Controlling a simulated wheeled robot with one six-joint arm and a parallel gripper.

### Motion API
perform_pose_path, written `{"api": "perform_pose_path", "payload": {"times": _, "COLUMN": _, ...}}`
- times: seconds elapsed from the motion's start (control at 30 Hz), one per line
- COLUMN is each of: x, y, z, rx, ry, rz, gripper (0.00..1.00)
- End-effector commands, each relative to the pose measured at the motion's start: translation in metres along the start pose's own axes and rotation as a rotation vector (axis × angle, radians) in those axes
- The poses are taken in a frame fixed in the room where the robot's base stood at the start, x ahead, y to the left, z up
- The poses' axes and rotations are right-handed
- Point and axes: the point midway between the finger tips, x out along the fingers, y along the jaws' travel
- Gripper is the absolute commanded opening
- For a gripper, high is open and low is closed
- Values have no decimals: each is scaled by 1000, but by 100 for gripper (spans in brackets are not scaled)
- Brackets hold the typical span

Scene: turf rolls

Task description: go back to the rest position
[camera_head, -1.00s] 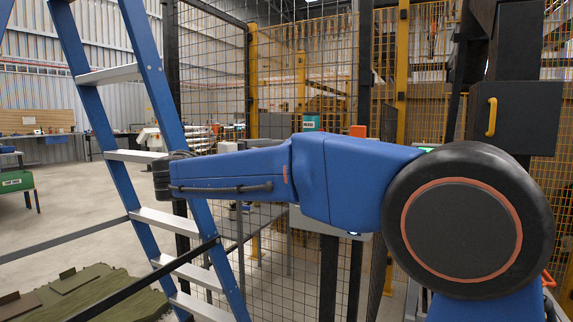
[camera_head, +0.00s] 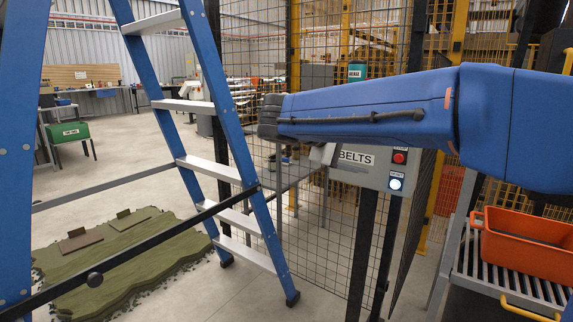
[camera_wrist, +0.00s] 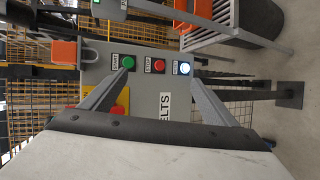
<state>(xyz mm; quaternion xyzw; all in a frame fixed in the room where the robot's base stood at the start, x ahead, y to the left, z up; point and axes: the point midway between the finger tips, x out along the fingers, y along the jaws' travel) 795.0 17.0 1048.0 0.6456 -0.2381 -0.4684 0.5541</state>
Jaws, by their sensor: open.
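My blue arm (camera_head: 380,118) reaches across the right half of the head view, its dark wrist end at the left. My gripper (camera_wrist: 157,78) shows in the wrist view with two grey fingers spread apart and nothing between their tips. Beyond the fingers is a grey control box (camera_head: 373,181) marked BELTS, also in the wrist view (camera_wrist: 142,88). It has a green button (camera_wrist: 128,62), a red button (camera_wrist: 158,66) and a lit white-blue button (camera_wrist: 181,68). The arm hides part of the box in the head view; I cannot tell the gap from fingers to box.
A blue stepladder (camera_head: 163,72) stands at the left, close by. Green turf (camera_head: 105,255) lies on the floor behind it. Mesh fencing (camera_head: 258,110) runs behind the arm. An orange crate (camera_head: 530,247) sits on a slatted rack (camera_head: 470,262) at the right. Open floor lies at the left back.

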Motion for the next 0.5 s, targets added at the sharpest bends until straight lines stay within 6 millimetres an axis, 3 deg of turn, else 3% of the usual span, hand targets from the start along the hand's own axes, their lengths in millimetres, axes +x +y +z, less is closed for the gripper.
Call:
{"api": "perform_pose_path", "payload": {"times": 0.03, "x": 16, "y": -8, "z": 23, "rx": 4, "ry": -9, "rz": -57, "gripper": 81}}
{"api": "perform_pose_path", "payload": {"times": 0.2, "x": 53, "y": -50, "z": 85, "rx": 30, "ry": -17, "rz": -254, "gripper": 81}}
{"api": "perform_pose_path", "payload": {"times": 0.5, "x": 77, "y": -138, "z": 185, "rx": 158, "ry": -9, "rz": -582, "gripper": 81}}
